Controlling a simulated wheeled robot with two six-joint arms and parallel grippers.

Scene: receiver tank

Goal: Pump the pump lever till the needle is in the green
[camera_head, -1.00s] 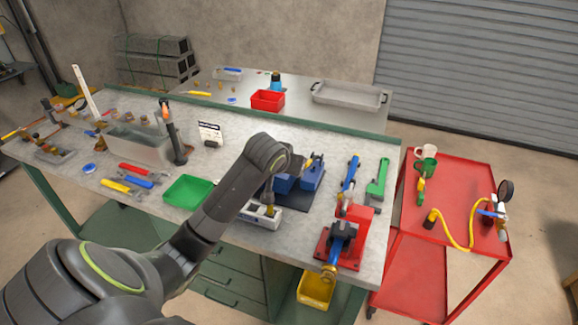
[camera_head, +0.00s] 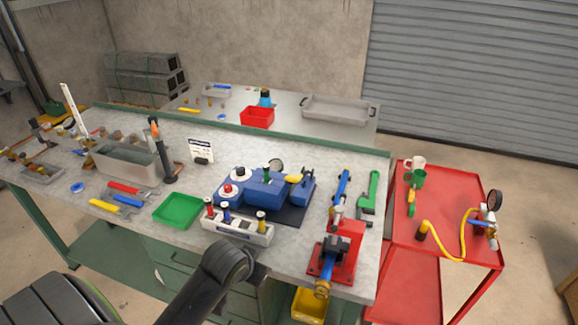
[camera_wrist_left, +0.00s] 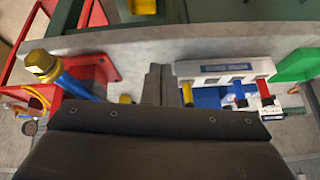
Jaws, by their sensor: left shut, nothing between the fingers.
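A blue machine (camera_head: 262,190) stands on a dark mat on the workbench, with a round gauge (camera_head: 276,165) behind it and a yellow part (camera_head: 294,179) on top. Another round gauge (camera_head: 495,200) stands on the red cart, by a blue-handled fitting and a yellow hose. I cannot tell which part is the pump lever, and neither needle can be read. My left gripper (camera_wrist_left: 158,84) is shut and empty, near the bench's front edge between the white holder and the red vise. It touches nothing that I can see. My right gripper is not in view.
The white holder (camera_head: 238,228) with several coloured-top pegs is in front of the blue machine. A green tray (camera_head: 178,210) is at left. The yellow bin (camera_head: 309,304) is below.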

